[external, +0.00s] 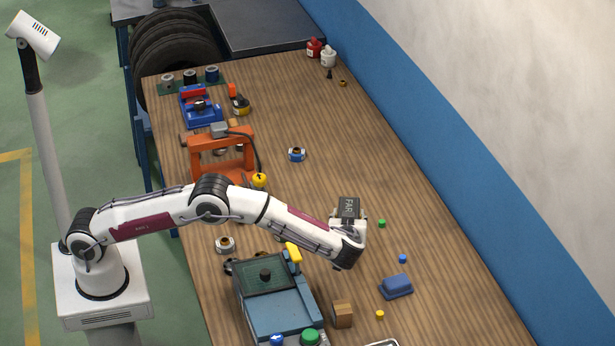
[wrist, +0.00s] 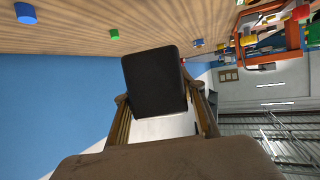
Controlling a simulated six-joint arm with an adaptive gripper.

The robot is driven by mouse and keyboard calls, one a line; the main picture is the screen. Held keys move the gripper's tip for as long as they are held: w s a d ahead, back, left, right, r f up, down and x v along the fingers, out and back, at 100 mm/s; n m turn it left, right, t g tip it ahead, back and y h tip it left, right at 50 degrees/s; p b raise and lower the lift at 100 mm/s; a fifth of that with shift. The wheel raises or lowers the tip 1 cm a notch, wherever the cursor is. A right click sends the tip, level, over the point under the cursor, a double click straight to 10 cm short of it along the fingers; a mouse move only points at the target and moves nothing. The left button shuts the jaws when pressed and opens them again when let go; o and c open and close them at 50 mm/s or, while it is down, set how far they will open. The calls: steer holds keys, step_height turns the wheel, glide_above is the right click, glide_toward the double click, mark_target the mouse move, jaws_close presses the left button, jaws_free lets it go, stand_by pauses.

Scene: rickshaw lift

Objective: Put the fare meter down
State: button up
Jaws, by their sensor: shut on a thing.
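The fare meter (external: 349,207) is a small dark box with pale lettering on its top face, starting "FAR". My gripper (external: 347,222) is shut on it, right of the middle of the wooden bench. In the wrist view the fare meter (wrist: 155,82) is a plain dark block between my two fingers (wrist: 158,103). The bench top shows beyond it, and the meter looks clear of the wood; its exact height cannot be told. My wrist hides the bench just below the meter.
A green button (external: 382,223), a blue button (external: 402,258) and a blue block (external: 396,286) lie to the right. A blue-grey machine (external: 280,312) and a brown cube (external: 342,314) stand in front. An orange frame (external: 222,154) stands left. The bench behind the meter is mostly bare.

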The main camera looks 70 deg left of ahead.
steer(key=shift+f, duration=3.05)
steer(key=shift+f, duration=0.1)
steer(key=shift+f, duration=1.8)
steer(key=shift+f, duration=0.15)
steer(key=o, duration=1.5)
